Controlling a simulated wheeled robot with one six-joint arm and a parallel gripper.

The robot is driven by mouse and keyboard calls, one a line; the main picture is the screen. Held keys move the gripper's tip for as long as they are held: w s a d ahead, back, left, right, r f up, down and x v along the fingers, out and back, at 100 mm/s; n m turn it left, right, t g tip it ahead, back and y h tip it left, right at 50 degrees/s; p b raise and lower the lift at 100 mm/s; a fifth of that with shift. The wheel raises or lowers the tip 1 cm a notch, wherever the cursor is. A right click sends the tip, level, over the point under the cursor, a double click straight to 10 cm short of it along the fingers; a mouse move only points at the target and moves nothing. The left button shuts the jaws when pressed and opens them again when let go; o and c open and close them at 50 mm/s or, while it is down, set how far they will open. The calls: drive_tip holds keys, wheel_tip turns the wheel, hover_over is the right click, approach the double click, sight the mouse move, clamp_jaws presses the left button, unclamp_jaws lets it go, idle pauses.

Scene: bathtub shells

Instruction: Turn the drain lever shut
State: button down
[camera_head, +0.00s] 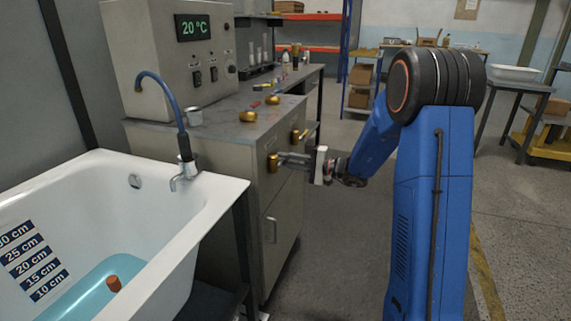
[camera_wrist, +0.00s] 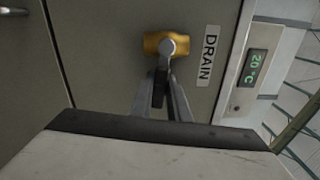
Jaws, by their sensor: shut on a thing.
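The drain lever has a brass body (camera_wrist: 153,43) with a grey round hub, beside a white "DRAIN" label (camera_wrist: 207,56) on the cabinet front in the wrist view. Its brass body also shows in the head view (camera_head: 272,163). A grey arm runs from the hub toward the bottom of the wrist picture. My gripper (camera_wrist: 161,85) is shut on this arm, below the hub; its fingers partly hide it. In the head view my gripper (camera_head: 288,158) reaches the cabinet front from the right. The white bathtub (camera_head: 222,184) holds shallow blue water (camera_head: 85,285).
Another brass valve (camera_head: 298,135) sits on the cabinet front, farther back. Brass pieces lie on the cabinet top (camera_head: 225,121). A control box (camera_head: 165,50) shows 20 °C. A blue hose (camera_head: 168,92) hangs by the tap (camera_head: 184,176). The floor right of the cabinet is clear.

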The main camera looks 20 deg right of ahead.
drive_tip(key=shift+r+n, duration=0.25)
drive_tip(key=shift+n, duration=0.35)
drive_tip(key=c, duration=1.7)
unclamp_jaws()
drive_tip(key=shift+s+d, duration=0.1)
drive_tip(key=v, duration=1.7)
drive_tip(key=shift+d+r, duration=0.1)
